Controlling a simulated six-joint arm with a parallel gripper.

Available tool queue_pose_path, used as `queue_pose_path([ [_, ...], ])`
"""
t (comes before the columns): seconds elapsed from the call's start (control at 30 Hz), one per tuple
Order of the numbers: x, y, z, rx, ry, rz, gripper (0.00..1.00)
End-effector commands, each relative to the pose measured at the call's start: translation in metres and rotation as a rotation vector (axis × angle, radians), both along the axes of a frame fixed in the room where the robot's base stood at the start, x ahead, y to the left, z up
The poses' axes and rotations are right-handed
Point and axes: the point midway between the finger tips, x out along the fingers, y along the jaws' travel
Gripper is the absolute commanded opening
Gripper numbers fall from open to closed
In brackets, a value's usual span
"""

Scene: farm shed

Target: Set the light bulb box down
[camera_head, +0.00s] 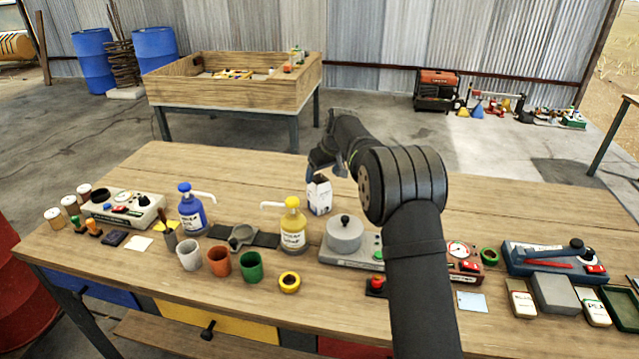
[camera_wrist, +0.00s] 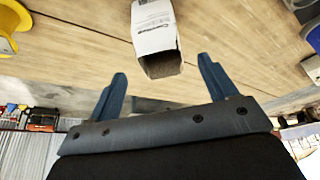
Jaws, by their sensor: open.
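The light bulb box (camera_head: 319,197) is a small white carton with dark print. In the head view it stands upright on the wooden table, behind the yellow pump bottle and the grey pot. In the wrist view the box (camera_wrist: 155,28) shows its printed side and a dark greyish end facing my gripper. My gripper (camera_head: 321,160) is just above the box, partly hidden by my own arm. In the wrist view my gripper (camera_wrist: 163,72) is open, its two blue fingers apart on either side of the box's near end, with visible gaps between.
The yellow pump bottle (camera_head: 293,228) and the grey pot (camera_head: 344,235) stand close in front of the box. A blue pump bottle (camera_head: 191,213) and several cups are to the left. The table (camera_head: 270,175) behind the box is clear.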

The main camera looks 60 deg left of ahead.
Motion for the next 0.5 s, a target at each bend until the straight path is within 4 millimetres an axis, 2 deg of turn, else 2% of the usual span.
queue_pose_path([
  [0.03, 0.000, -0.004, 0.010, 0.002, -0.001, 0.000, 0.78],
  [0.2, 0.000, -0.014, 0.033, 0.001, 0.000, 0.000, 0.78],
  [0.5, 0.000, -0.018, 0.043, -0.001, 0.001, 0.001, 0.78],
])
